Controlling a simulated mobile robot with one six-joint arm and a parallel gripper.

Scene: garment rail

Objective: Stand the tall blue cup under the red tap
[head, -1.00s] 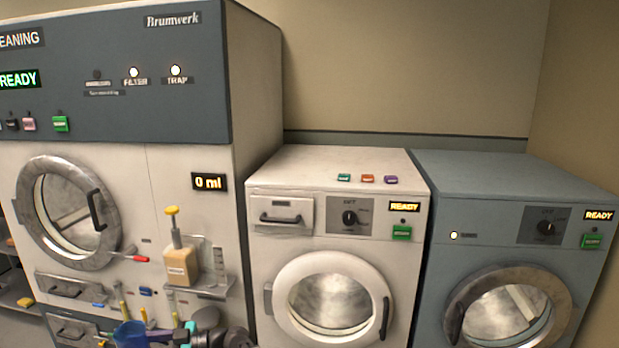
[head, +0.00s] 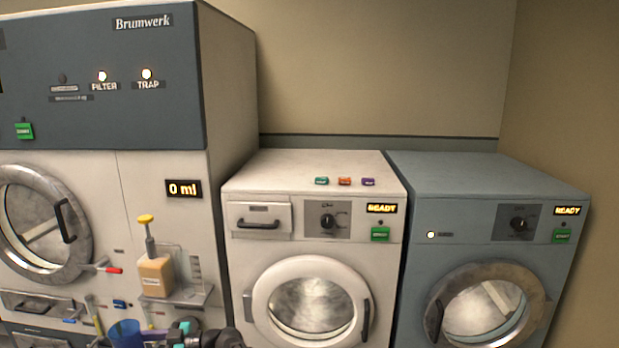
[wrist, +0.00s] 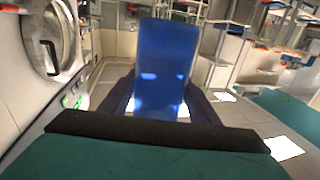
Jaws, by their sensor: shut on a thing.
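The tall blue cup (head: 126,333) is low in the head view, cut by the bottom edge. It also stands upright in the middle of the wrist view (wrist: 160,65). My gripper (wrist: 158,108) is shut on the cup, with dark fingers on both sides of it. The red tap (head: 113,270) sticks out from the front of the large dry-cleaning machine, right of its round door. The cup appears lower than the tap in the head view and apart from it.
A shelf (head: 188,297) on the large machine holds a tan pump bottle (head: 156,276) and a clear measuring vessel. A white washer (head: 309,215) and a blue-grey washer (head: 480,215) stand to the right. A display (head: 184,189) reads 0 ml.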

